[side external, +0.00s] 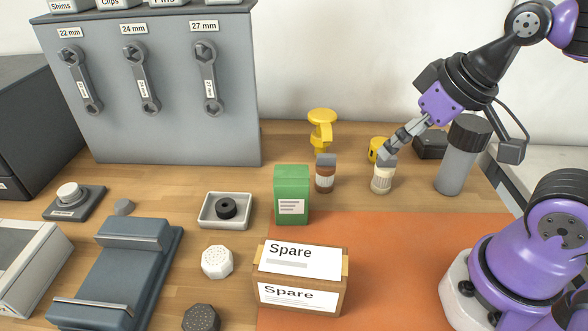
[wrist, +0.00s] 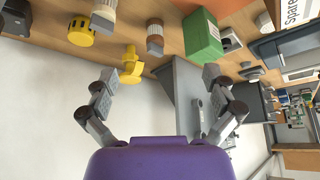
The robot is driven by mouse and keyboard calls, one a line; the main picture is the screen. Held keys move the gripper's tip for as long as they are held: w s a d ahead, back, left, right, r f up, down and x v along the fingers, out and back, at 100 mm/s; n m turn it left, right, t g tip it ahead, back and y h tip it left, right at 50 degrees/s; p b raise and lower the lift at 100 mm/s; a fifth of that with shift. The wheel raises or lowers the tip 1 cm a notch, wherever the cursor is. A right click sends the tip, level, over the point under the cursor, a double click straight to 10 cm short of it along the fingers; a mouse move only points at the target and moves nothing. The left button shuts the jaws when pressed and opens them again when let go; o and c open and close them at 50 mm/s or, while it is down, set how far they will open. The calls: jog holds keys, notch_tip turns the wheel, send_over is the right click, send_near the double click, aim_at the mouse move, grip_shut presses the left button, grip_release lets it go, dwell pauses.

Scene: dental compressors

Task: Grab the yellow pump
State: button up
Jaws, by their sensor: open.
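The yellow pump (side external: 322,130) stands upright on the wooden table near the back wall, right of the grey tool panel. In the wrist view the yellow pump (wrist: 130,66) shows near the left finger, inside the span of the fingers. My gripper (side external: 392,146) is up at the right of the pump, apart from it, and overlaps a yellow cylinder in the side view. In the wrist view my gripper (wrist: 161,74) has its fingers spread with nothing between them in its grip.
A yellow cylinder (side external: 375,149), a white-labelled jar (side external: 383,178) and a brown jar (side external: 325,174) stand close by. A green box (side external: 291,194) and a Spare box (side external: 302,277) are nearer the front. A grey flask (side external: 461,160) stands at right.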

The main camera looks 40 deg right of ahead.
jog(key=w+d+r, duration=0.2)
jog(key=w+r, duration=0.1)
jog(key=w, duration=0.5)
jog(key=n+g, duration=0.1)
jog(key=n, duration=0.1)
send_over(323, 114)
jog(key=s, duration=0.2)
jog(key=shift+y, duration=0.3)
jog(key=f, duration=0.6)
jog(key=shift+w+d+f, duration=0.15)
jog(key=shift+w+f, duration=0.05)
jog(key=shift+f, duration=0.2)
jog(key=x, duration=0.6)
jog(key=shift+s+f, duration=0.2)
jog(key=shift+s, duration=0.05)
